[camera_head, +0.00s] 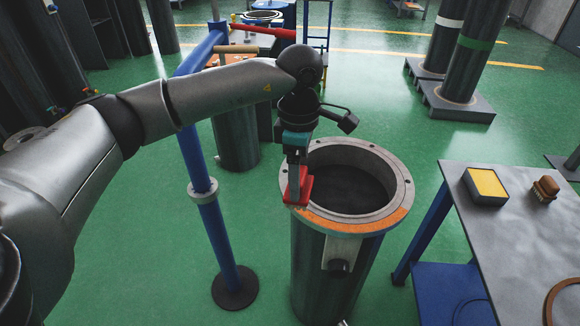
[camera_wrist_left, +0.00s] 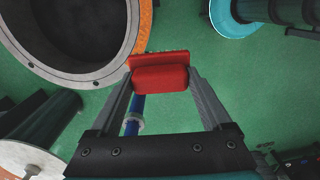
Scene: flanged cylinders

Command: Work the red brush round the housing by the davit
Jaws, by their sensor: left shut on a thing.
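The housing is a dark upright cylinder with a ring flange (camera_head: 398,180) and an open top, standing beside the davit, a blue post (camera_head: 213,235) on a round base. The flange is grey along its left and back, with orange on its front and front right (camera_head: 370,222). My left gripper (camera_head: 298,178) is shut on the red brush (camera_head: 300,190) at the flange's left edge. In the left wrist view the brush (camera_wrist_left: 160,78) sits between the fingertips, just off the flange (camera_wrist_left: 110,68). Whether its bristles touch the flange I cannot tell. My right gripper is out of view.
A metal table (camera_head: 520,230) at right holds a yellow-topped box (camera_head: 486,186) and a brown brush (camera_head: 545,189). Another dark cylinder (camera_head: 237,142) stands behind the davit. Dark columns (camera_head: 470,60) stand at the back right. Green floor lies open between.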

